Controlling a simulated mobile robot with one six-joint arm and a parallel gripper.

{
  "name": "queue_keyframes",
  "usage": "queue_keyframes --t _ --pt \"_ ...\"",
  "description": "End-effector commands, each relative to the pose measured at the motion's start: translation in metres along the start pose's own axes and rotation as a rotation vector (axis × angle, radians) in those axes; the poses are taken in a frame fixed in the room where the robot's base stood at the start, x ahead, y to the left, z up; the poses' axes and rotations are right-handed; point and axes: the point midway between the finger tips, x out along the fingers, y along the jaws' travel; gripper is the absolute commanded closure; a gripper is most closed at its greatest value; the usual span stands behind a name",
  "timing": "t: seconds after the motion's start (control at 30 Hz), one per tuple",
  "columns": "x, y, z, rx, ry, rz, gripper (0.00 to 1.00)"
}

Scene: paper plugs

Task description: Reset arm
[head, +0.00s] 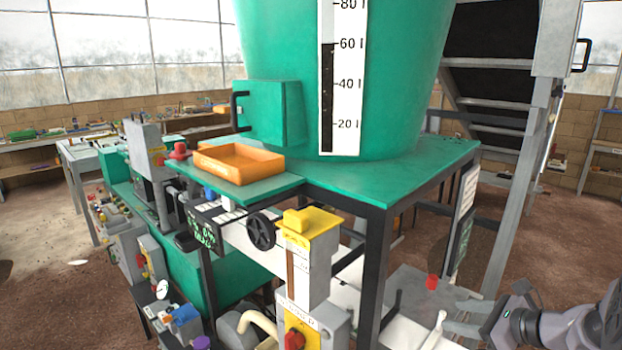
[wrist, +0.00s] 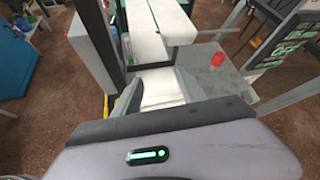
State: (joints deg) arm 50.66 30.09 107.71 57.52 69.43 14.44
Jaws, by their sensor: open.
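My gripper (wrist: 165,145) fills the bottom of the wrist view as a grey body with a dark front edge and a small green light. My arm (head: 560,322) shows at the lower right of the head view, apart from the green table and the machine in the middle.
A green tank (head: 420,80) stands on a green table (head: 410,185) with an orange tray (head: 238,163). A yellow-topped control post (head: 312,225) is in front. A red cup-like object (head: 431,282) sits on a grey surface, also in the wrist view (wrist: 217,60). Brown floor lies around.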

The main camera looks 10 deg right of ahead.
Motion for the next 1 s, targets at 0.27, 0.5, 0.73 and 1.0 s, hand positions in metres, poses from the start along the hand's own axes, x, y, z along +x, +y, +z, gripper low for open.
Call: queue_keyframes --t 0.27,0.5,0.73,1.0 --pt "0.006 0.142 0.093 -0.581 0.101 0.282 0.51" --pt "-0.057 0.32 0.104 -1.548 0.196 0.53 0.51" --pt "-0.089 0.359 0.08 -1.998 0.227 0.546 0.51" --pt "-0.091 0.36 0.079 -2.018 0.231 0.547 0.51"
